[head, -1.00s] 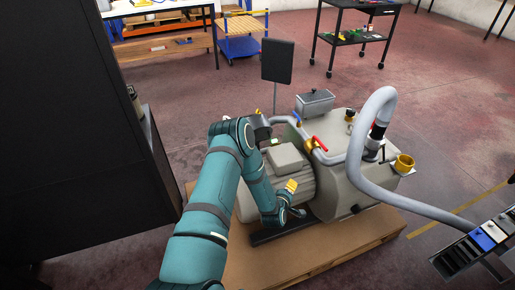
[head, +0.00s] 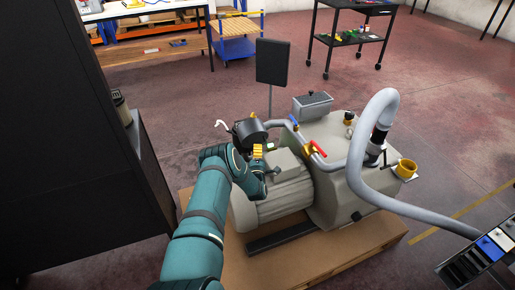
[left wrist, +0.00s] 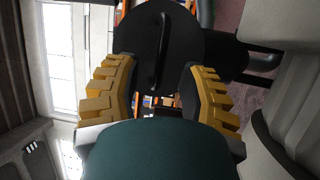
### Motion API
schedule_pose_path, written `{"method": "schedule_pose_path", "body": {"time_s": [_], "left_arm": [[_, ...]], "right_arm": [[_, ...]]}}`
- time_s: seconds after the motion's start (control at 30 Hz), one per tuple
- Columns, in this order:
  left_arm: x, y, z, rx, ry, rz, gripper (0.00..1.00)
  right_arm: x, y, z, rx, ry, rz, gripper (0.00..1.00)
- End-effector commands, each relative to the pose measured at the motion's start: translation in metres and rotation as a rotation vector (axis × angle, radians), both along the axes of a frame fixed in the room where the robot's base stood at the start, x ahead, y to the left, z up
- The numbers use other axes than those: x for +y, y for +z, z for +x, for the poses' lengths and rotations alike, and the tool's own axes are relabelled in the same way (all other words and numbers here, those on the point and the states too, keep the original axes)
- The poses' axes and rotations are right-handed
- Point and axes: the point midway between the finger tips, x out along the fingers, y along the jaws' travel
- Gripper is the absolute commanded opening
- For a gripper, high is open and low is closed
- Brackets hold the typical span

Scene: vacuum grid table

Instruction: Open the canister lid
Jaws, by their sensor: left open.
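The canister (head: 249,131) is a dark, round vessel on the grey pipe, left of the pump in the head view. Its round dark lid (left wrist: 180,48) with a raised bar handle (left wrist: 160,52) fills the upper middle of the left wrist view. My left gripper (head: 258,152) is just below the canister in the head view, one yellow finger showing clearly. In the left wrist view the gripper (left wrist: 160,72) is open, its yellow fingers spread on either side of the handle's line. Nothing is between the fingers; I cannot tell the exact gap to the lid. My right gripper is out of view.
The beige pump (head: 342,185) stands on a wooden pallet (head: 320,258). Red (head: 318,149) and blue (head: 294,123) valve handles sit on the pipe right of the canister. A thick grey hose (head: 357,150) arches over the pump. A dark cabinet (head: 65,140) stands at left.

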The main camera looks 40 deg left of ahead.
Motion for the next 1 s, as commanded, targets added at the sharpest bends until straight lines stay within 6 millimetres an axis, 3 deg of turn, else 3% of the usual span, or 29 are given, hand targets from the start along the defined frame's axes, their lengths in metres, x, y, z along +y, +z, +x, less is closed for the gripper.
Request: {"method": "schedule_pose_path", "body": {"time_s": [0.3, 0.67, 0.7, 0.8, 1.0], "left_arm": [[0.024, 0.003, 0.029, -0.001, 0.0, 0.001, 0.41], [0.026, 0.005, 0.032, 0.001, -0.001, -0.001, 0.41], [0.026, 0.005, 0.032, 0.001, -0.001, -0.001, 0.37], [0.026, 0.005, 0.032, 0.001, -0.001, -0.001, 0.02], [0.026, 0.005, 0.032, 0.002, -0.001, -0.001, 0.0]], "right_arm": [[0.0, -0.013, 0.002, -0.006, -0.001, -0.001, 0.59], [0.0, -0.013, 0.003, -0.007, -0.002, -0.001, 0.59], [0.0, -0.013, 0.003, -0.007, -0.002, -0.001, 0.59], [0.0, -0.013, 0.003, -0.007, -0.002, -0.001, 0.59], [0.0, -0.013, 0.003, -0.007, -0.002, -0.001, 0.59]]}}
